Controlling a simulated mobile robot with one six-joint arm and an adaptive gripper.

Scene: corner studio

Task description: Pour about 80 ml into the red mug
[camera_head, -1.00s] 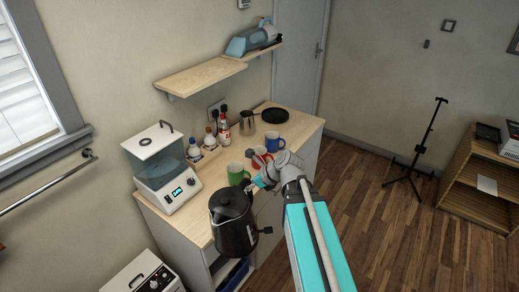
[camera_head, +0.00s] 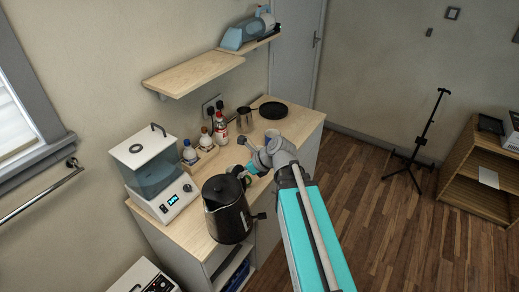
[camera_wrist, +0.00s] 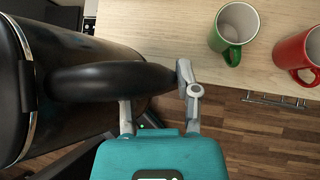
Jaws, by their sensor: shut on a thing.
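A black kettle (camera_head: 230,217) hangs roughly upright in my gripper (camera_head: 250,171), at the near edge of the counter in the head view. In the wrist view the kettle's body (camera_wrist: 80,45) fills the left side, and my gripper (camera_wrist: 157,95) is shut on its black handle. The red mug (camera_wrist: 302,56) stands on the wooden counter at the right edge of the wrist view, partly cut off. It is apart from the kettle. In the head view the red mug is hidden behind my arm and gripper.
A green mug (camera_wrist: 236,27) stands between kettle and red mug in the wrist view. A clear-tanked appliance (camera_head: 157,178) stands left of the kettle.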

